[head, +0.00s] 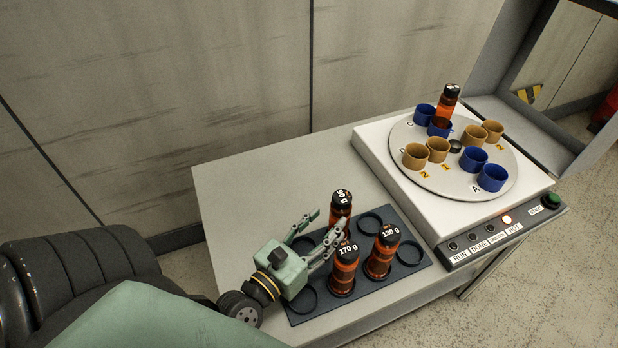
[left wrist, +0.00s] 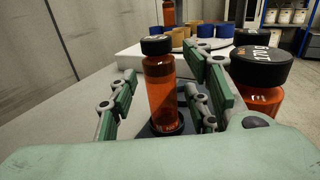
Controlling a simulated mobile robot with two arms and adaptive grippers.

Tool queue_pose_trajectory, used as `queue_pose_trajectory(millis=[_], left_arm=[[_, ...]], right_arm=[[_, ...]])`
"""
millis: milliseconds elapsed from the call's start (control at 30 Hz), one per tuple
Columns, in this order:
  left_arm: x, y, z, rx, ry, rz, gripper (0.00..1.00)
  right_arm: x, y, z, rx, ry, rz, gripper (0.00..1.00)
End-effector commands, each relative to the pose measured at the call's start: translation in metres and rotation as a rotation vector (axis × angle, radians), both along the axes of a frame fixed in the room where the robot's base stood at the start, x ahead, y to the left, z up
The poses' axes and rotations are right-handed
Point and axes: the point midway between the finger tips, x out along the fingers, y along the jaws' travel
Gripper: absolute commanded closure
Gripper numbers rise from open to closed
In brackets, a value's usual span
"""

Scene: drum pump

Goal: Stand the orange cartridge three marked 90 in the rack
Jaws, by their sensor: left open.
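The orange cartridge with the black lid marked 90 g (head: 340,211) stands upright in the back part of the dark rack (head: 330,304). My left gripper (head: 325,222) is open and low over the rack, reaching toward it from the left. In the left wrist view the cartridge (left wrist: 161,95) is upright between the open fingers (left wrist: 160,98), its base in a dark ring. No firm contact is clear. Two more orange cartridges, marked 170 g (head: 343,270) and 130 g (head: 382,254), stand in the rack in front. My right gripper is not in view.
A white machine (head: 375,150) with a round turntable (head: 440,185) of blue and tan cups stands to the right; one orange cartridge (head: 444,106) is in a blue cup. The 170 g cartridge is close beside my left gripper. The table (head: 250,180) behind the rack is clear.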

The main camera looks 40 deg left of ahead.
Motion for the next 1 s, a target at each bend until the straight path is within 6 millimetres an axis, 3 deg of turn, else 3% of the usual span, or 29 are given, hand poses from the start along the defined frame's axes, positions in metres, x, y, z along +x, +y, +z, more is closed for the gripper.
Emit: queue_pose_trajectory(millis=[100, 300, 1000], left_arm=[[-0.024, 0.001, -0.003, 0.001, 0.003, -0.003, 0.55], [-0.046, 0.002, -0.002, 0.0, 0.002, -0.002, 0.55], [-0.051, 0.003, 0.0, -0.001, 0.0, 0.0, 0.55]], right_arm=[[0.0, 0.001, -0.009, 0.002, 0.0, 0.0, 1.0], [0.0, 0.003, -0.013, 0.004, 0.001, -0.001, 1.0], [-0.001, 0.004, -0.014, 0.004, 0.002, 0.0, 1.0]])
